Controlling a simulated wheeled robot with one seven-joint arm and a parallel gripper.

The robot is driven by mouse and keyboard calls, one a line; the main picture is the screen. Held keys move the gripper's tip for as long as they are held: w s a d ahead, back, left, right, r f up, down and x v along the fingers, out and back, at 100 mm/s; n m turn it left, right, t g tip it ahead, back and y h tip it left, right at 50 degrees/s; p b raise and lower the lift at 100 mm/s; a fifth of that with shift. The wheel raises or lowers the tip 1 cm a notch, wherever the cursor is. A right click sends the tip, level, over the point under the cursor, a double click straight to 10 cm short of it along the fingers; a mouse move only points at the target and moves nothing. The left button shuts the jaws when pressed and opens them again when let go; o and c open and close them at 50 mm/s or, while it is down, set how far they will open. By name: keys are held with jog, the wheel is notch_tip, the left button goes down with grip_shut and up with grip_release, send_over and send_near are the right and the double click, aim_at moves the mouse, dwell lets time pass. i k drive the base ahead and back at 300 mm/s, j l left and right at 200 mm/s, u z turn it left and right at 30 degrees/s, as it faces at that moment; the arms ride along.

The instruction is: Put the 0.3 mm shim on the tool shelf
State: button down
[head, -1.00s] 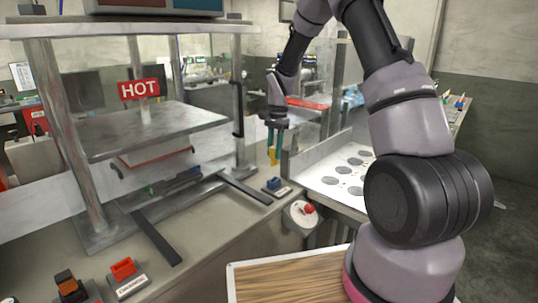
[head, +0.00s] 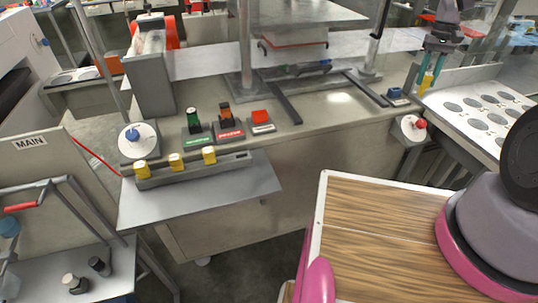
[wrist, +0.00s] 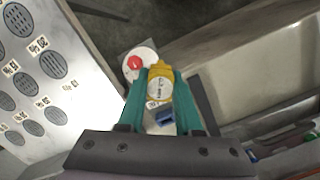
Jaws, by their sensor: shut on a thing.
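My gripper (wrist: 160,88) has teal fingers shut on a yellow piece with a round pale label (wrist: 159,84) in the wrist view. The label's print is too small to read surely, so I cannot confirm it is the 0.3 mm shim. In the head view my gripper (head: 428,76) hangs at the upper right, above the bench's right end. A grey shelf (head: 225,200) juts from the bench's front at left. On it a grey rack holds three yellow pieces, left (head: 141,170), middle (head: 176,161) and right (head: 209,155). Its right end is bare. No sign names the shelf.
A blue block (head: 398,96) and a red button on a round white plate (head: 408,129) are near my gripper. A perforated plate (head: 475,112) lies at right. Green, orange and red switches stand on the bench behind the rack. A wooden top (head: 375,230) fills the foreground.

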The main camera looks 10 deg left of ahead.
aim_at(201, 197)
jog(key=u, duration=1.75)
jog(key=k+l+u, duration=0.5)
jog(key=l, duration=0.15)
jog(key=i, duration=0.1)
